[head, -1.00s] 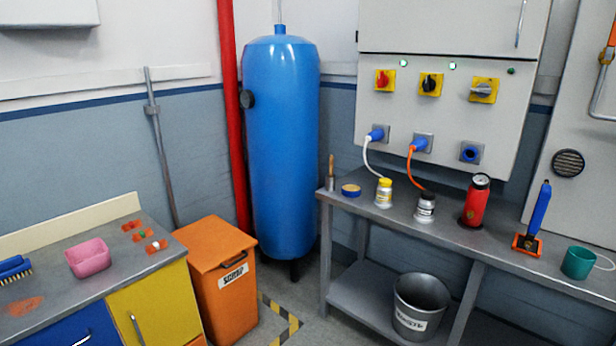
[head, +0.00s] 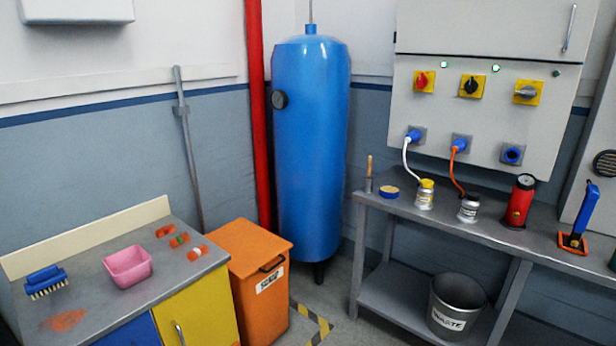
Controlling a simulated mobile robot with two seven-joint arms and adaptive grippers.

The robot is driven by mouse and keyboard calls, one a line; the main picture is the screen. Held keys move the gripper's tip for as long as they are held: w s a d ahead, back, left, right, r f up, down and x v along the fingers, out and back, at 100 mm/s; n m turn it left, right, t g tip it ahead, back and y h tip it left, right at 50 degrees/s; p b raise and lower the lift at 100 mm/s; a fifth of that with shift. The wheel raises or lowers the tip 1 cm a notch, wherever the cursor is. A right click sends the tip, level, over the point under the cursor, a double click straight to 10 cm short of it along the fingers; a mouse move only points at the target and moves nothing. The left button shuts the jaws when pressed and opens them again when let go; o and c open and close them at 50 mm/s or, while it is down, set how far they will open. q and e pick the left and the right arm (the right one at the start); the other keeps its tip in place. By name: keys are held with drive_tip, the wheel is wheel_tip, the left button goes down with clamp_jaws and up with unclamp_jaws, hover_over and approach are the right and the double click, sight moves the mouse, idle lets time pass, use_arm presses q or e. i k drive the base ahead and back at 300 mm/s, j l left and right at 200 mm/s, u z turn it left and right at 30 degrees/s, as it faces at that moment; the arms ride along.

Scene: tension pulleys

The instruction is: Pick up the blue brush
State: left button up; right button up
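The blue brush (head: 45,281) lies on the left workbench (head: 185,285) near its left end, in the head view. It has a blue back and pale bristles pointing down. A pink tub (head: 128,266) stands to its right, apart from it. An orange-red smear (head: 65,320) is on the bench top in front of the brush. Neither of my grippers shows in the head view.
An orange bin (head: 258,265) stands against the right end of the left bench. Several small orange pieces (head: 180,240) lie at the bench's back right. A grey bench (head: 455,225) with jars stands at right. A waste bucket (head: 455,305) sits on its lower shelf.

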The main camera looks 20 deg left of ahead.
sight(40, 281)
drive_tip(key=k+j, duration=0.1)
drive_tip(key=j, duration=0.65)
drive_tip(key=k+j, duration=0.1)
drive_tip(key=j, duration=0.6)
drive_tip(key=k+j, duration=0.1)
drive_tip(key=j, duration=0.65)
drive_tip(key=k+j, duration=0.1)
drive_tip(key=j, duration=0.6)
